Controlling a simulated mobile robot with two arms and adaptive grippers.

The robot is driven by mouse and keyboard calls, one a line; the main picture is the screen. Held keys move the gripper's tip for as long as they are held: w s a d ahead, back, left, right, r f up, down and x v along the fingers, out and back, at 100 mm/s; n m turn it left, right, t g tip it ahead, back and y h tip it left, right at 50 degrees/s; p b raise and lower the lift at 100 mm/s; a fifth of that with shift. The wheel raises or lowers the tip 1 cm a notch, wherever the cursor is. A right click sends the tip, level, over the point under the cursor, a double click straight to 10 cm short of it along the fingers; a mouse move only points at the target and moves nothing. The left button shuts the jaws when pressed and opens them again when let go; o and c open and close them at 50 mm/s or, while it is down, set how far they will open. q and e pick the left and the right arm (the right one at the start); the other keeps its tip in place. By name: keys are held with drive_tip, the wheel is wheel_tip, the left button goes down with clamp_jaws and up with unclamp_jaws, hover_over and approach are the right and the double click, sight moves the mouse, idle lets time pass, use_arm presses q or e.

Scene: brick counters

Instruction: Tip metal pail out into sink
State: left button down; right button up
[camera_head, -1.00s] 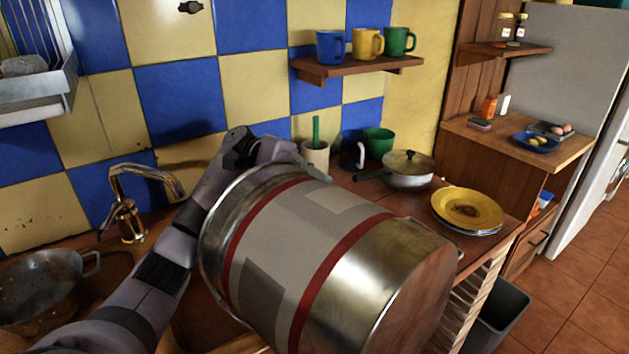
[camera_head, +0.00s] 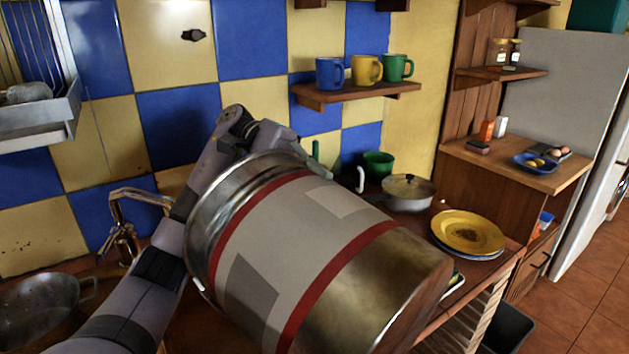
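The metal pail (camera_head: 375,297), with a grey band edged in red, is large in the head view. It hangs tilted well over on its side, rim at upper left and base at lower right. My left gripper (camera_head: 280,143) is at the pail's upper rim and appears shut on it; the fingertips are partly hidden. The inside of the pail is out of sight. A brass tap (camera_head: 122,240) stands left of the pail, behind my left arm. The sink basin cannot be made out clearly. My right gripper is not in view.
A metal colander (camera_head: 40,305) is at lower left. Behind the pail are a lidded pan (camera_head: 408,195), a green pot (camera_head: 379,165) and stacked plates with a yellow one (camera_head: 467,232) on top. A wall shelf (camera_head: 355,93) holds three mugs. A dish rack (camera_head: 40,118) hangs at upper left.

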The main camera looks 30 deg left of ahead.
use_arm(q)
wheel_tip(320, 180, up, 3)
drive_tip(key=t+y+p, duration=0.1)
drive_tip(key=y+p, duration=0.2)
drive_tip(key=y, duration=0.1)
drive_tip(key=shift+d+p, duration=0.1)
drive_tip(key=shift+p, duration=0.3)
wheel_tip(320, 180, up, 3)
drive_tip(key=t+y+p, duration=0.1)
drive_tip(key=y+p, duration=0.4)
drive_tip(key=p, duration=0.4)
wheel_tip(320, 180, up, 3)
drive_tip(key=y+p, duration=0.3)
drive_tip(key=p, duration=0.2)
drive_tip(key=t+y+p, duration=0.1)
drive_tip(key=y+p, duration=0.2)
drive_tip(key=p, duration=0.2)
drive_tip(key=shift+t, duration=0.3)
drive_tip(key=shift+r+y+p, duration=0.15)
drive_tip(key=shift+y+p, duration=0.5)
drive_tip(key=shift+y, duration=0.05)
